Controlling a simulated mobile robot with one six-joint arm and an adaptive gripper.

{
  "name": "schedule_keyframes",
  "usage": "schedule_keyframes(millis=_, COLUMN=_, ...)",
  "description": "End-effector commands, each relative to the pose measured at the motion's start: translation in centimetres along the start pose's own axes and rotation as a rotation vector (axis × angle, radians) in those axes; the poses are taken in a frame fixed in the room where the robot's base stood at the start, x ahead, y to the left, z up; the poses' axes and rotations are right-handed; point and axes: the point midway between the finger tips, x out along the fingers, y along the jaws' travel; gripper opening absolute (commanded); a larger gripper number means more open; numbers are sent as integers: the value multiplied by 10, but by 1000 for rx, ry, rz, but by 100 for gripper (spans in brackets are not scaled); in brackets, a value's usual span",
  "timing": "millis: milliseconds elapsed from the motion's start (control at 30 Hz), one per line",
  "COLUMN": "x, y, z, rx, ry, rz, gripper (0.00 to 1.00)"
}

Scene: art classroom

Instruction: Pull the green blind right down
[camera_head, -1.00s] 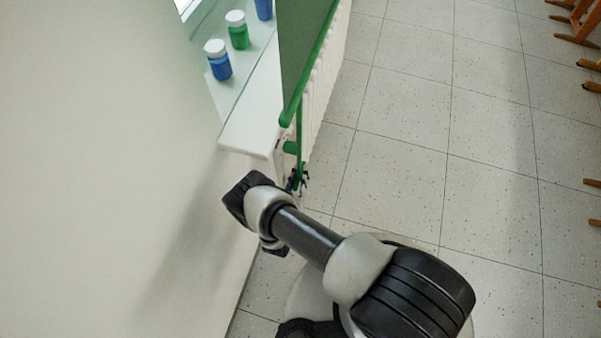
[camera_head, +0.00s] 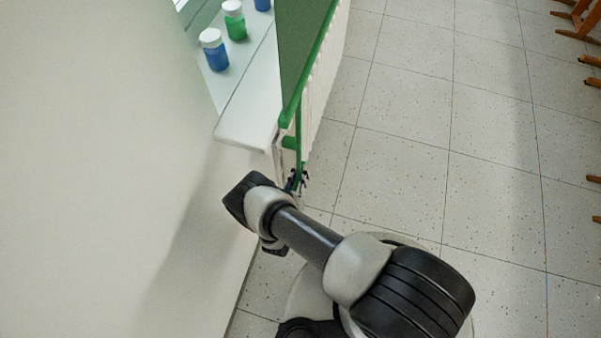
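The green blind (camera_head: 298,40) hangs beside the window sill at the top of the head view, with a green bar (camera_head: 312,68) along its lower edge. A thin green pull piece (camera_head: 298,140) hangs below the bar's near end. My gripper (camera_head: 298,182) is small and dark at the lower end of this pull piece, partly behind my wrist. It appears to touch or overlap it; whether the fingers are closed on it cannot be told. The upper part of the blind is out of view.
A white sill (camera_head: 245,120) carries a blue jar (camera_head: 214,52), a green jar (camera_head: 235,24) and another blue one. A pale wall (camera_head: 100,150) fills the left. Tiled floor (camera_head: 420,100) is open; wooden legs (camera_head: 578,30) stand far right.

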Motion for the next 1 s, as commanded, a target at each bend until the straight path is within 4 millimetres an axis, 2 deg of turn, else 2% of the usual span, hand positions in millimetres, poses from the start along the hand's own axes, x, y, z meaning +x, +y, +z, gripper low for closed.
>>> schedule_keyframes(millis=33, x=0, y=5, z=3, rx=6, ry=-5, rz=10, gripper=20)
schedule_keyframes(millis=233, x=0, y=5, z=3, rx=8, ry=-6, rz=8, gripper=33)
schedule_keyframes(millis=600, x=-4, y=3, z=2, rx=5, ry=-3, rz=5, gripper=33)
schedule_keyframes(millis=767, x=-25, y=4, z=2, rx=4, ry=-5, rz=10, gripper=33)
schedule_keyframes(millis=1000, x=-74, y=4, z=2, rx=5, ry=-6, rz=13, gripper=33)
